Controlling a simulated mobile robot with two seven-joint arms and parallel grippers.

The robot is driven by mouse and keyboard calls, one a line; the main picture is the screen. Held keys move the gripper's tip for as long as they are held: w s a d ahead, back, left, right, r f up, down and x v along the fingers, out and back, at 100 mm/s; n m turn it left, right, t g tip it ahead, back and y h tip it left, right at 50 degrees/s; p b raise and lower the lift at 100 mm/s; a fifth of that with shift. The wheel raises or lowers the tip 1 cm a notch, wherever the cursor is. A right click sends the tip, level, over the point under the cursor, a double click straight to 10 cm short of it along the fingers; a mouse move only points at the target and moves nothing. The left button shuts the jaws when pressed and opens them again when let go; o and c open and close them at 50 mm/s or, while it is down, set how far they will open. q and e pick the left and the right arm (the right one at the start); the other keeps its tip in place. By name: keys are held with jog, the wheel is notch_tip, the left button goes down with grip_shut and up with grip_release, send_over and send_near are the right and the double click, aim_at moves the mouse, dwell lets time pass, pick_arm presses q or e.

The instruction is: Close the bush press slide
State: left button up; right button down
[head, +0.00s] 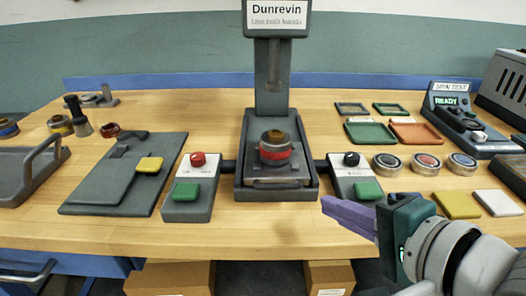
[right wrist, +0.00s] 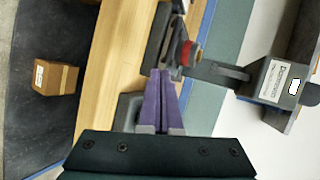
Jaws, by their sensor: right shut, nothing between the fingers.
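The bush press (head: 273,90) stands at the middle of the bench, with a "Dunrevin" sign on top; it also shows in the right wrist view (right wrist: 220,72). Its slide, with a bar handle (head: 277,184) across the front, lies in the press base. A part with a red band (head: 275,150) and a brownish top sits on the slide, in front of the column; the red shows in the right wrist view (right wrist: 188,54). My right gripper (head: 328,207) has purple fingers, shut and empty, just right of the base's front corner. My left gripper is not in view.
A control box with red and green buttons (head: 194,190) flanks the press at left; another with black and green (head: 354,180) stands at right, close behind my right gripper. Round tins (head: 426,162) and trays (head: 370,133) lie farther right. Bench in front of the press is clear.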

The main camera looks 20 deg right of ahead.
jog(key=x, duration=0.2)
jog(key=r+x, duration=0.1)
jog(key=x, duration=0.2)
jog(key=shift+w+a, duration=0.1)
jog(key=shift+w, duration=0.05)
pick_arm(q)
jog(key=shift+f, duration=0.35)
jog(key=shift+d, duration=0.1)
